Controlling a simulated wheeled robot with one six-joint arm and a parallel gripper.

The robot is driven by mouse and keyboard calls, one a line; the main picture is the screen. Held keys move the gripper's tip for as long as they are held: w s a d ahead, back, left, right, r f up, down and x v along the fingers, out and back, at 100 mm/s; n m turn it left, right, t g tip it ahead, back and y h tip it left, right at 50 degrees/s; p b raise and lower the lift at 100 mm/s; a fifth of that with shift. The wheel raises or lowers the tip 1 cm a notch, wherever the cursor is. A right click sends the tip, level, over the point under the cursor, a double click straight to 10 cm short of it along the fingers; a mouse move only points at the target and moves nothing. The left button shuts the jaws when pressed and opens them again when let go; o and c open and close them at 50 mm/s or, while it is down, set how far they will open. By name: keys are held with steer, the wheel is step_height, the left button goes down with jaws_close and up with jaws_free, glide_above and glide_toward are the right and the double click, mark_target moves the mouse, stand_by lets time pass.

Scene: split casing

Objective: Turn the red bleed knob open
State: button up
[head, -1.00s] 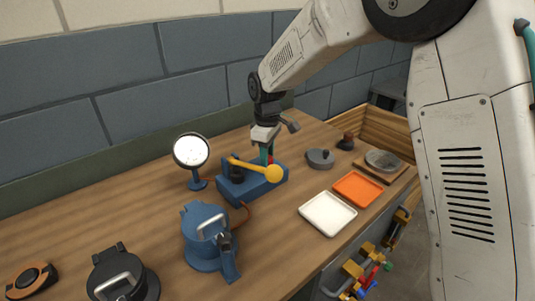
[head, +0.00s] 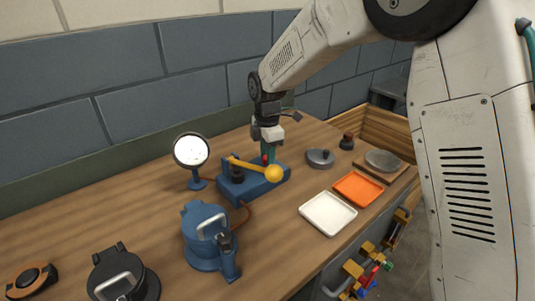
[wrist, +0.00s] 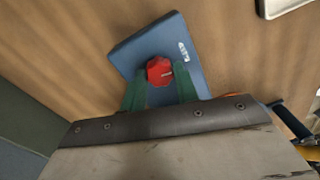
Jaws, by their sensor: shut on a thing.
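The red bleed knob (wrist: 160,71) sits on the blue base block (wrist: 125,52), seen from above in the wrist view. In the head view my gripper (head: 267,158) reaches down to the back right of the blue base (head: 226,194); only a bit of red shows there. A yellow lever with a round end (head: 273,173) crosses the front of the base.
A round lamp (head: 190,151) stands left of the base. A blue casing (head: 200,256) with a handle is in front. A white tray (head: 328,213), an orange tray (head: 358,188) and a grey lidded dish (head: 320,159) lie to the right.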

steer(key=shift+w+r+n, duration=0.1)
steer(key=shift+r+n, duration=0.05)
steer(key=shift+n, duration=0.25)
steer(key=o, duration=1)
steer(key=shift+c, duration=0.2)
step_height(320, 180, up, 8)
steer(key=shift+f, duration=0.15)
